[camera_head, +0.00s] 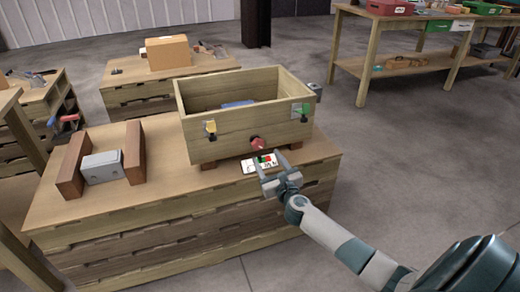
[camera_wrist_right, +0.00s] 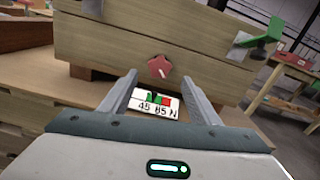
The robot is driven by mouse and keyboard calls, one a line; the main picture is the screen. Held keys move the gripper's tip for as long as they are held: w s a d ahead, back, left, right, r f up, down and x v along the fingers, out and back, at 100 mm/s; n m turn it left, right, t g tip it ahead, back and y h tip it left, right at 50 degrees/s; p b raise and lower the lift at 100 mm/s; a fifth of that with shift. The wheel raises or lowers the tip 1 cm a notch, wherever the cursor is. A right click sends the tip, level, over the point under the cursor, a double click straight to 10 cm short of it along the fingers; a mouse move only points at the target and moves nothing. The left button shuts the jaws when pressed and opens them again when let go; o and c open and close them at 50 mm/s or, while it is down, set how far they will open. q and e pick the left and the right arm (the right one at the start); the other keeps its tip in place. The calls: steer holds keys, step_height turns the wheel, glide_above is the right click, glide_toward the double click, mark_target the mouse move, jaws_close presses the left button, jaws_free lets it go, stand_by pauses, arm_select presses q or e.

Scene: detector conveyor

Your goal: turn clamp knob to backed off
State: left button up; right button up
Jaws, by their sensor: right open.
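The clamp knob is a small red star-shaped knob (camera_head: 257,143) low on the front of a wooden box (camera_head: 228,128). In the right wrist view the knob (camera_wrist_right: 160,67) shows a pale pointer mark slanting to its lower right. My right gripper (camera_head: 270,167) is open and empty just in front of and below the knob, apart from it. In the wrist view its fingers (camera_wrist_right: 159,86) spread on either side below the knob. A label (camera_wrist_right: 153,104) with green and red fields and dark print sits under the knob. My left gripper is not in view.
A grey block (camera_head: 102,167) sits between two brown wooden bars at left. Other benches stand behind; open floor lies to the right.

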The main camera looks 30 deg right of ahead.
mark_target(258, 146)
steer(key=b+x, duration=0.1)
steer(key=x, duration=0.5)
steer(key=shift+w+f, duration=0.1)
steer(key=shift+w, duration=0.05)
steer(key=shift+x, duration=0.75)
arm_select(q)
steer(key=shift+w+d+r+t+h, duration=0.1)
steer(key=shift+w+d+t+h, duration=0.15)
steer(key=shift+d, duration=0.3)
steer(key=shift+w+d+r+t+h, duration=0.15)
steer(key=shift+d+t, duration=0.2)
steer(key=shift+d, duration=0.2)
arm_select(e)
steer(key=shift+c, duration=0.3)
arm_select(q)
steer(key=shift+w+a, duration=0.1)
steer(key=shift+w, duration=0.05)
arm_select(e)
steer(key=c, duration=1)
